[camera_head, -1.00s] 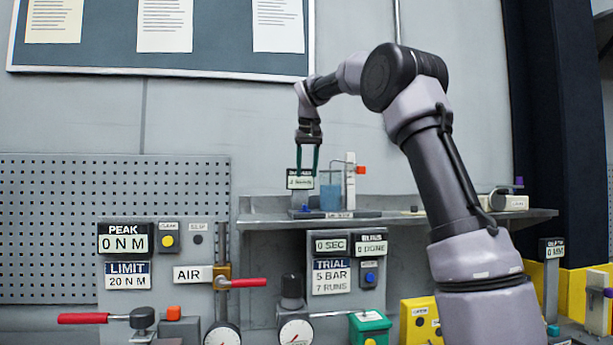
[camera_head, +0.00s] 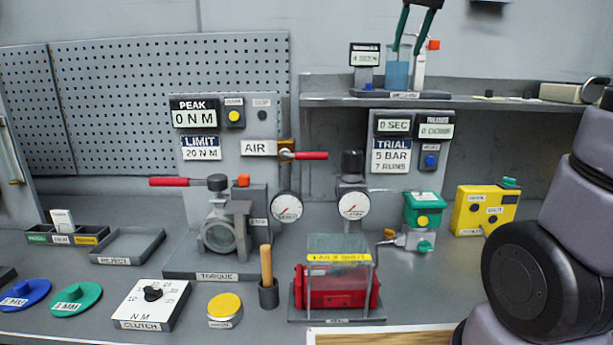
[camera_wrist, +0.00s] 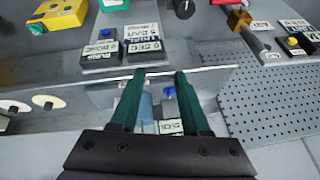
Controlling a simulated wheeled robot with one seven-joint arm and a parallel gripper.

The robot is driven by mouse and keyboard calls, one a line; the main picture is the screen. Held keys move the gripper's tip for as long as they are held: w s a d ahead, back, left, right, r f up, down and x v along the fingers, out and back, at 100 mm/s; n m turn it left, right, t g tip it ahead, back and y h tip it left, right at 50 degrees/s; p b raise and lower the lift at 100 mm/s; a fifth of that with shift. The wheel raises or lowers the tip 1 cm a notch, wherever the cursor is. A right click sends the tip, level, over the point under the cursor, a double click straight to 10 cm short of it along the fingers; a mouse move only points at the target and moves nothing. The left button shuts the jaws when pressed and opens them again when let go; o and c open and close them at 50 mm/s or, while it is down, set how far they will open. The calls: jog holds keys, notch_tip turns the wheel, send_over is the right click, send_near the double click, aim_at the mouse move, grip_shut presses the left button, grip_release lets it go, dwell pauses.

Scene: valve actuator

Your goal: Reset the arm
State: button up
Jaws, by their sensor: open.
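My gripper (camera_head: 416,27) hangs at the top of the head view with its two green fingers apart and pointing down. It is empty, above or in front of the shelf with the blue cup (camera_head: 397,74). In the wrist view my gripper (camera_wrist: 157,75) shows both fingers spread, with nothing held between them. Part of the blue cup (camera_wrist: 146,107) shows between the fingers there. Whether a finger touches the cup I cannot tell. My dark joint and grey arm links fill the right side of the head view.
The shelf (camera_head: 330,101) carries a small display (camera_head: 365,54) beside the cup. Below stand the torque rig (camera_head: 222,232), the red actuator (camera_head: 338,288) under a clear guard, a yellow box (camera_head: 486,211) and the clutch dial (camera_head: 152,303). Bench room is tight.

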jog(key=s+d+f+m+t, duration=0.1)
jog(key=s+f, duration=0.6)
jog(key=s, duration=0.2)
jog(key=s+f+m+y, duration=0.1)
jog(key=s+f, duration=0.5)
jog(key=s, duration=0.4)
jog(key=shift+s+d+f+t, duration=0.2)
jog(key=shift+d+f+t, duration=0.15)
jog(key=shift+t, duration=0.05)
